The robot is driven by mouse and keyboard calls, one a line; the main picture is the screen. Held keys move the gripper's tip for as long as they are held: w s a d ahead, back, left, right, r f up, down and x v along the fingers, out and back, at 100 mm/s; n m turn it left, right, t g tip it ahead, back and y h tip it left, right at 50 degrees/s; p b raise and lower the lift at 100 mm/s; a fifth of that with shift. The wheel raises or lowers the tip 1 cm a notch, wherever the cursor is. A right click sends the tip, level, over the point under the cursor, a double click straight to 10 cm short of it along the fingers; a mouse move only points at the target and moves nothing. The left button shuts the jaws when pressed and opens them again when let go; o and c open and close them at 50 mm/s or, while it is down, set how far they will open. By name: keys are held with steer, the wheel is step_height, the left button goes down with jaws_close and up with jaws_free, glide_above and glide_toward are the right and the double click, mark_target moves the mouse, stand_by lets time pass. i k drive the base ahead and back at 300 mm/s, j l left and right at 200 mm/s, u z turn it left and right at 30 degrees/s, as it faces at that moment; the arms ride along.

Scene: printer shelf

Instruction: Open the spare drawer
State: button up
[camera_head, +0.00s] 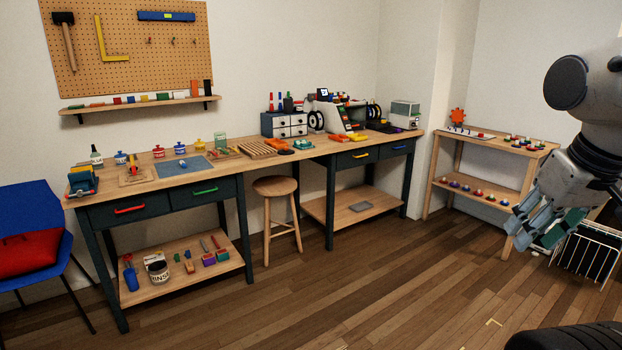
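A small cabinet (266,124) with several white-fronted drawers stands on the bench top. No readable label shows which drawer is the spare one. My gripper (520,232) hangs at the right, in front of the low shelf and far from the bench drawers. It points down and left. Its finger gap is not clear, and I see nothing held in it.
A stool (275,187) stands at the bench between the drawer pairs. A blue chair (30,212) with a red cushion is at the left. A wooden shelf (480,186) and a white wire rack (590,250) are at the right. The middle floor is clear.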

mark_target(297, 130)
steer(key=i, duration=2.1)
steer(key=i+u, duration=0.1)
steer(key=i, duration=0.55)
steer(key=i+l+u, duration=0.15)
steer(key=i, duration=0.5)
steer(key=i+l+u, duration=0.1)
steer(key=i, duration=0.55)
steer(key=i+l+u, duration=0.15)
steer(key=k+j, duration=0.05)
